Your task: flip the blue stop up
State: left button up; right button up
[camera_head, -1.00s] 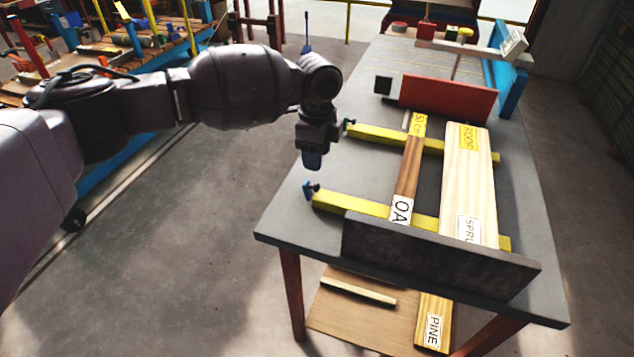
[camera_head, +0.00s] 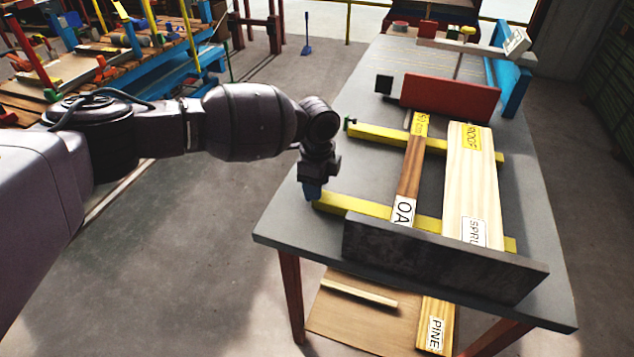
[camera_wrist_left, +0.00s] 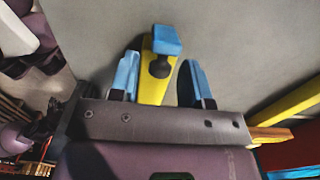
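The blue stop (camera_wrist_left: 167,41) shows in the left wrist view at the end of the near yellow rail (camera_wrist_left: 153,85), with a dark round pivot below it. My left gripper (camera_wrist_left: 159,64) is open, its two blue fingers on either side of the rail end, and the stop lies just past and between the fingertips. I cannot tell whether a finger touches it. In the head view the left gripper (camera_head: 313,191) is over the left end of the near yellow rail (camera_head: 335,203) and hides the blue stop. My right gripper is not in view.
A dark board (camera_head: 440,258) stands at the front and a red board (camera_head: 450,97) at the back. Planks (camera_head: 468,180) lie across the rails. Bare grey tabletop surrounds the near rail's left end.

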pick_arm(q)
grip_shut()
jog(key=shift+s+d+y, duration=0.15)
jog(key=shift+d+y, duration=0.1)
jog(key=shift+y, duration=0.15)
jog(key=shift+d+f+y, duration=0.1)
jog(key=shift+y, duration=0.2)
jog(key=shift+o, duration=0.5)
grip_release()
